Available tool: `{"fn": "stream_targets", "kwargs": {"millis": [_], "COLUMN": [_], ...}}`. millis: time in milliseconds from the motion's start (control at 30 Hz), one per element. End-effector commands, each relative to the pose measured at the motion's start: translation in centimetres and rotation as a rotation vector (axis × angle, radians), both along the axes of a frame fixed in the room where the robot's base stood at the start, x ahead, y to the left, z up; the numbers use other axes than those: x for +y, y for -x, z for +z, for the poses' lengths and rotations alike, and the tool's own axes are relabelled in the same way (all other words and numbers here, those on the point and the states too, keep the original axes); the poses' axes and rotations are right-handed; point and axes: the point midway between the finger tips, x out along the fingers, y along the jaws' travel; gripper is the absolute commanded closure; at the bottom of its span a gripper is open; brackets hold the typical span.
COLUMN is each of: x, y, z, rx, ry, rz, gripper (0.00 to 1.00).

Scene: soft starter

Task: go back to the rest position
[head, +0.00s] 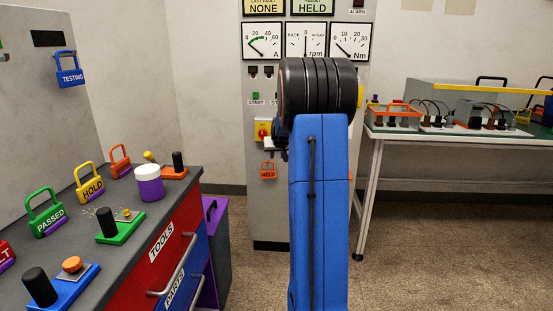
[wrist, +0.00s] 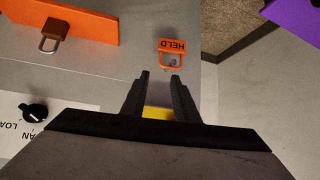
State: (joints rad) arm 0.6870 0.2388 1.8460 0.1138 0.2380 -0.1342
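My gripper (head: 275,149) is mostly hidden behind my blue arm in the head view, in front of the grey control panel (head: 268,215). In the wrist view my gripper (wrist: 161,76) has its two black fingers apart, with nothing held between the tips. A yellow patch (wrist: 157,113) shows behind the finger bases. The orange HELD tag (head: 268,170) hangs on the panel below the yellow plate with a red knob (head: 263,130). In the wrist view the HELD tag (wrist: 172,46) lies just beyond the fingertips, apart from them.
A workbench (head: 130,247) with padlock-shaped tags, stamps and a purple-white jar (head: 149,183) stands at left. A purple cabinet (head: 216,250) is beside it. A white table (head: 450,137) with wired boxes stands at right. Floor (head: 430,250) is clear at right.

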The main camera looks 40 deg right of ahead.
Motion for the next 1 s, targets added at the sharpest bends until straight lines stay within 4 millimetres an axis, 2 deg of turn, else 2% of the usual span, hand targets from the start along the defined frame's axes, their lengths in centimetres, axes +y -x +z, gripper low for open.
{"fn": "stream_targets", "kwargs": {"millis": [400,467,533,667,767,1000], "x": [0.5,1.0,2.4,7.2,12.1,23.1], "y": [0.6,0.6,0.8,1.5,2.7,7.1], "z": [0.7,0.9,1.4,2.8,3.9,5.7], "rx": [0.000,0.000,0.005,0.021,0.041,0.096], "ry": [0.000,-0.001,-0.005,-0.020,-0.035,-0.070], "rz": [0.000,0.005,0.018,0.063,0.110,0.217], "gripper": [0.73,0.73,0.73,0.73,0.73,0.73]}}
